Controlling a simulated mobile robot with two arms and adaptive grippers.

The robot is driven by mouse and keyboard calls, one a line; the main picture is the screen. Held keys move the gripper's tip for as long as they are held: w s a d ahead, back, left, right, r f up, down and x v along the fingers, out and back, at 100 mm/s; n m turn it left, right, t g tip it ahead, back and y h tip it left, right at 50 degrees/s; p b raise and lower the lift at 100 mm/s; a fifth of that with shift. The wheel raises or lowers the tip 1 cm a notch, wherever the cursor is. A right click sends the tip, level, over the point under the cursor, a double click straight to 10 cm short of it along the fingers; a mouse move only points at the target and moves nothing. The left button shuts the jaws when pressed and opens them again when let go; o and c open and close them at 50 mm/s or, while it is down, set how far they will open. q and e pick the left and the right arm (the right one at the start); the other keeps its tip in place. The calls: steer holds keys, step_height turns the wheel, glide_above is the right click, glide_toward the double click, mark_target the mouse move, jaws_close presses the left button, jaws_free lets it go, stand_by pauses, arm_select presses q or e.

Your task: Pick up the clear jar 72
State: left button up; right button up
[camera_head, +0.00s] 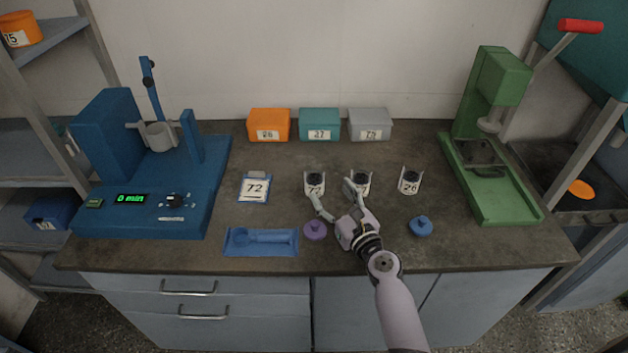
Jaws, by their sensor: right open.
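The clear jar 72 (314,181) stands upright on the worktop, with dark contents and a white label. It is the leftmost of three similar jars. My right gripper (331,191) reaches in from the front with its fingers spread and nothing held between them. Its left finger is at the front of jar 72 and overlaps the lower label; I cannot tell whether they touch. Its right finger overlaps the middle jar (363,178) and partly hides that jar's label. My left gripper is out of view.
Jar 26 (409,182) stands to the right. A purple lid (315,231) and blue lid (421,227) lie in front. A card marked 72 (254,188) and blue tray (236,249) lie left. The blue machine (104,140) and green press (500,195) flank the worktop.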

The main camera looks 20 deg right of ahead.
mark_target(319, 179)
steer(key=w, duration=0.3)
steer(key=shift+w+a, duration=0.1)
steer(key=shift+a, duration=0.1)
steer(key=shift+w+a+f, duration=0.1)
steer(key=shift+w+a, duration=0.1)
steer(key=shift+w, duration=0.6)
steer(key=w, duration=0.3)
steer(key=w+a+b, duration=0.1)
steer(key=shift+w+f, duration=0.25)
steer(key=shift+w, duration=0.05)
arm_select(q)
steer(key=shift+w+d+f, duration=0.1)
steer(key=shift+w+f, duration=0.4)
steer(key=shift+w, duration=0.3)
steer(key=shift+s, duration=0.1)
arm_select(e)
steer(key=shift+s, duration=0.1)
steer(key=shift+c, duration=0.5)
steer(key=shift+c, duration=0.7)
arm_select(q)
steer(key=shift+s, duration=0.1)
arm_select(e)
steer(key=c, duration=1.1)
